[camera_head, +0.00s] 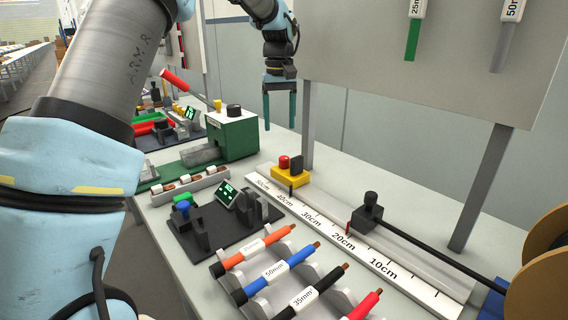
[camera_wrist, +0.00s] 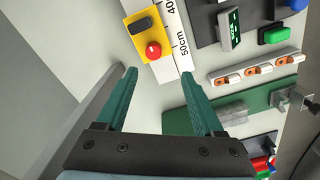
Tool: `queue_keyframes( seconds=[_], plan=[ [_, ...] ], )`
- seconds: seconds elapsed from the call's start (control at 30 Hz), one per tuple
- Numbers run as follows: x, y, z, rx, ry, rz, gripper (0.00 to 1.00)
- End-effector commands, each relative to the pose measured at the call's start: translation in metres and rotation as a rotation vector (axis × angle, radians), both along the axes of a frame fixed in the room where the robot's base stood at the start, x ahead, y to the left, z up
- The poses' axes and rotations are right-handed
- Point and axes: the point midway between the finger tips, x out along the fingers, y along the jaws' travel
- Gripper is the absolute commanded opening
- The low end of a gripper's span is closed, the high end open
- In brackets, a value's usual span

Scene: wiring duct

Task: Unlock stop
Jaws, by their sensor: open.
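My gripper (camera_head: 280,115) is open and empty, pointing down above the far end of the bench. In the wrist view its green fingers (camera_wrist: 158,76) point towards the yellow box, apart from it.
Labelled orange, blue, black and red cables (camera_head: 290,270) lie in holders at the front. A green machine with a red lever (camera_head: 232,135) stands left of my gripper. A grey panel on posts (camera_head: 480,190) rises behind the rail; a spool (camera_head: 540,265) is at the right.

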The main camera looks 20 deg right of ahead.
Motion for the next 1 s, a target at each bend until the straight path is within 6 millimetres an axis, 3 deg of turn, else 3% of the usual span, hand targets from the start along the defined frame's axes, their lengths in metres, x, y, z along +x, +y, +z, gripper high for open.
queue_keyframes(
  seconds=[0.1,0.27,0.7,1.0],
  plan=[
    [-0.002,-0.012,-0.002,0.003,0.003,0.0,0.69],
    [-0.002,-0.013,-0.015,0.004,0.005,0.001,0.69],
    [-0.002,-0.012,-0.09,0.004,0.004,0.001,0.69],
    [-0.002,-0.012,-0.108,0.002,0.003,0.001,0.69]
  ],
)
